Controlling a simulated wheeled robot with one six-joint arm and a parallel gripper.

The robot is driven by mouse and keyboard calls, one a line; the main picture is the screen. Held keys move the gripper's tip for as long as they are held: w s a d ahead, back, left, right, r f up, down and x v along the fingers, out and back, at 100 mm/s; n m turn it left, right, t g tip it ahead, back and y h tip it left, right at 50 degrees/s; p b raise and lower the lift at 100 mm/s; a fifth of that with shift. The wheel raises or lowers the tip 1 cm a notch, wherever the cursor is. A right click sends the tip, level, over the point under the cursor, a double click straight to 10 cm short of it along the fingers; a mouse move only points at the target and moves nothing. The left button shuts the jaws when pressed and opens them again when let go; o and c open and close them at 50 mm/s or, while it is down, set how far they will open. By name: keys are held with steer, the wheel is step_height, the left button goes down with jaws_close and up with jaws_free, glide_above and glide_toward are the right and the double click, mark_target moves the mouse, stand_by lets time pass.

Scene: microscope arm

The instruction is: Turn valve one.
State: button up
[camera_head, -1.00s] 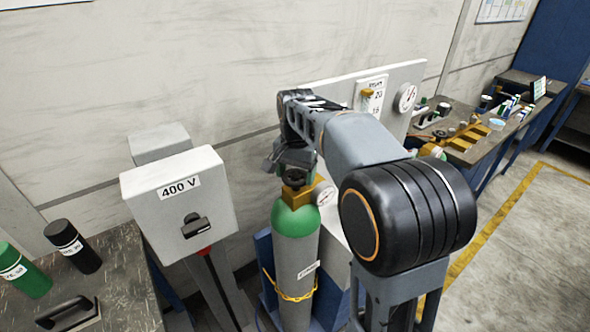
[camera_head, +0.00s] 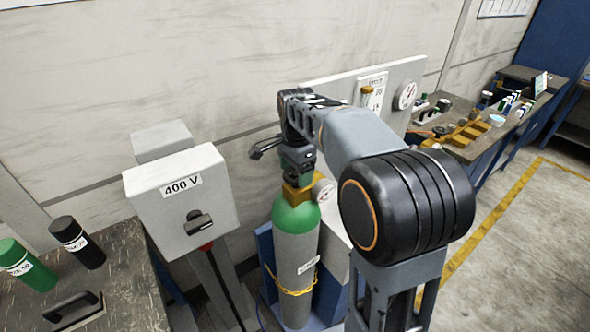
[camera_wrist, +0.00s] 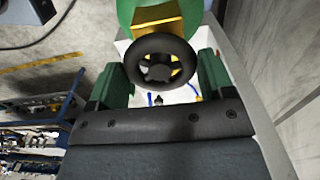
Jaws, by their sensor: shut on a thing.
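The valve is a black handwheel (camera_wrist: 133,62) on a brass body, on top of a grey gas cylinder (camera_head: 296,250) with a green shoulder. The gripper points down from above. No valve number is readable.
A round gauge (camera_head: 323,191) sits beside the brass body. A grey box marked 400 V (camera_head: 180,205) stands left of the cylinder. A panel with a wall gauge (camera_head: 405,96) is behind. A yellow chain (camera_head: 292,291) circles the cylinder. A workbench (camera_head: 493,138) with small items is at right.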

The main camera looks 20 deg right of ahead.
stand_by(0.4)
steer(key=o, duration=0.9)
step_height(320, 180, up, 14)
steer(key=shift+f+p, duration=0.1)
steer(key=shift+p, duration=0.25)
steer(key=n+t, duration=0.1)
steer(key=n, duration=0.6)
glide_above(295, 172)
step_height(295, 172, down, 6)
steer(key=shift+w+f, duration=0.1)
steer(key=shift+f, duration=0.1)
steer(key=s+f+n+t, duration=0.1)
steer(key=s+f+n, duration=0.1)
steer(key=s, duration=0.4)
steer(key=s+f+n+t, duration=0.1)
steer(key=s+f+n, duration=0.2)
steer(key=s, duration=0.3)
steer(key=s+f+n+t, duration=0.1)
steer(key=s+f+n, duration=0.1)
steer(key=s+f, duration=0.2)
steer(key=shift+s+f, duration=0.3)
steer(key=shift+s, duration=0.65)
